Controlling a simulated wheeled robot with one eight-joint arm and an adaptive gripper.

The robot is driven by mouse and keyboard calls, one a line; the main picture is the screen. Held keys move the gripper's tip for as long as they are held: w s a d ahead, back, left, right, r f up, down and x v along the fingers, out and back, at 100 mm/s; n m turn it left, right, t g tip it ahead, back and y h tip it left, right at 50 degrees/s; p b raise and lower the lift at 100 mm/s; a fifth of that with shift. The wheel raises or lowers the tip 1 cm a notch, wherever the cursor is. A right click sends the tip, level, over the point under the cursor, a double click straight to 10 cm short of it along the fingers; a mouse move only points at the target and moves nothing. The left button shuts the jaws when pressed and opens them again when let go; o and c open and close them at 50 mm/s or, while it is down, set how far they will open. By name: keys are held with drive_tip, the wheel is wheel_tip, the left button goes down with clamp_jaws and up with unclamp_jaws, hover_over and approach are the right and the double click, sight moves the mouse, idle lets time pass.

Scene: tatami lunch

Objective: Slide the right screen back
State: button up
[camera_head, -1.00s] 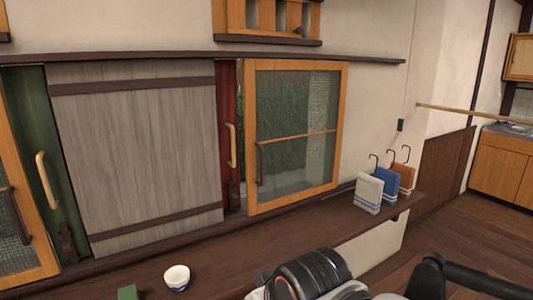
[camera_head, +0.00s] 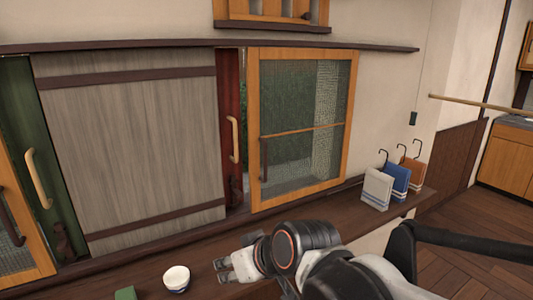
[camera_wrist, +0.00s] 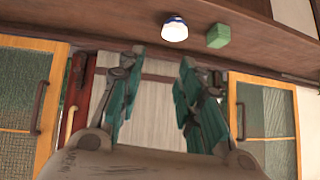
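The right screen, an orange wood frame with textured glass and a dark handle, stands at the right of the opening in the head view (camera_head: 354,120). It also shows at the left of the wrist view (camera_wrist: 18,62), where the scene appears upside down. A red panel (camera_head: 230,100) with a tan handle (camera_head: 234,138) shows just left of it, beside a grey wooden panel (camera_head: 135,150). My gripper (camera_head: 222,270) is over the counter, below and left of the right screen, touching no screen. Its fingers are apart and empty in the wrist view (camera_wrist: 160,78).
A dark counter (camera_head: 310,220) runs below the screens. A white-and-blue cup (camera_head: 177,277) and a green block (camera_head: 125,293) sit near my gripper. Several hanging cloths (camera_head: 377,190) stand at the right end. A left orange-framed screen (camera_head: 30,225) and a green panel (camera_head: 28,110) are at left.

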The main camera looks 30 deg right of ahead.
drive_tip(key=w+r+t+y+p, duration=0.25)
drive_tip(key=w+r, duration=0.35)
drive_tip(key=w, duration=0.4)
drive_tip(key=m+t+h+p, duration=0.3)
drive_tip(key=t+h+p, duration=0.1)
drive_tip(key=t+h, duration=0.35)
approach(266, 154)
drive_tip(key=shift+g, duration=0.5)
drive_tip(key=w, duration=0.3)
drive_tip(key=w+d+b, duration=0.1)
drive_tip(key=w, duration=0.3)
drive_tip(key=w+b, duration=0.1)
drive_tip(key=w, duration=0.2)
drive_tip(key=shift+w+d+r, duration=0.3)
drive_tip(key=shift+w+r, duration=0.05)
drive_tip(key=shift+r, duration=0.05)
clamp_jaws()
